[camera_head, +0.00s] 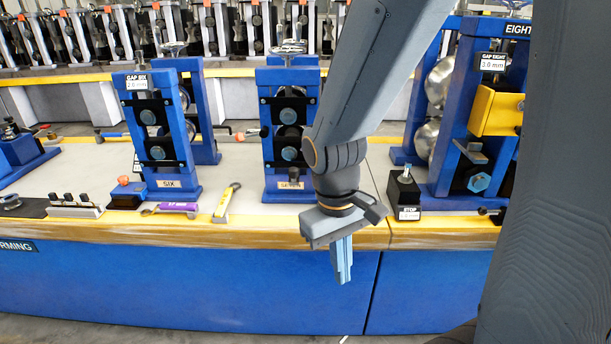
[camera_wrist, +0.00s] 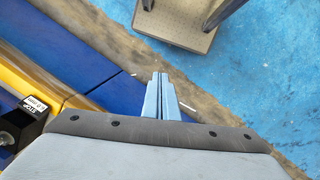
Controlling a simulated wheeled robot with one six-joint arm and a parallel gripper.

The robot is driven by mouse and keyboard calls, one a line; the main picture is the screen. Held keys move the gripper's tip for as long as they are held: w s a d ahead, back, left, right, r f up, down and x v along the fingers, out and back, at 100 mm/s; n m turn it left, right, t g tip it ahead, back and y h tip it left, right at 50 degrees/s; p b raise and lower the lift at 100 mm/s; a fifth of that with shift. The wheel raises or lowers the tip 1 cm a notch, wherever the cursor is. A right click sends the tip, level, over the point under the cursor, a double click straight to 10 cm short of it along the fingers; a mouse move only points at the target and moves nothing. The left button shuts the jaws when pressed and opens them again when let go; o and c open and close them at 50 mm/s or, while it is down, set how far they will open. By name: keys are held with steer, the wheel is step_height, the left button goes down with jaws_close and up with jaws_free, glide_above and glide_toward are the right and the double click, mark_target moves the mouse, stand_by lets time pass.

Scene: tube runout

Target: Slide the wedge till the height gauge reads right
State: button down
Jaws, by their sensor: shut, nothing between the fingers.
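My gripper (camera_head: 342,262) hangs shut and empty in front of the bench's front edge, with its fingers pointing down. In the wrist view its closed fingers (camera_wrist: 160,82) show over the floor, beside the blue bench front. I cannot surely make out the wedge or the height gauge in either view. A small black block labelled STOP (camera_head: 406,196) stands on the bench to the right of my gripper. Blue roll stands marked SIX (camera_head: 169,172) and EIGHT (camera_head: 463,100) carry gap labels. The stand behind my arm (camera_head: 290,195) is partly hidden.
A yellow-handled tool (camera_head: 226,202) and a purple-handled wrench (camera_head: 178,207) lie near the bench's front edge. A row of blocks (camera_head: 76,205) sits at the left. In the wrist view a grey platform (camera_wrist: 176,22) stands on the blue floor.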

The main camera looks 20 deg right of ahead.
step_height(320, 180, down, 2)
steer(key=d+f+n+g+h+b, duration=0.1)
steer(key=d+n+g+h, duration=0.15)
steer(key=n+h, duration=0.2)
steer(key=n+t+h+b, duration=0.3)
steer(key=n+t+h, duration=0.3)
steer(key=n+t, duration=1.35)
glide_toward(292, 175)
steer(key=w+d, duration=0.1)
steer(key=w+d+r+n+g+p, duration=0.1)
steer(key=w, duration=0.1)
steer(key=w+d+n+g, duration=0.1)
steer(key=w, duration=0.1)
steer(key=shift+d+r+p, duration=0.2)
steer(key=shift+r+p, duration=0.15)
steer(key=shift+p, duration=0.05)
steer(key=shift+w, duration=0.15)
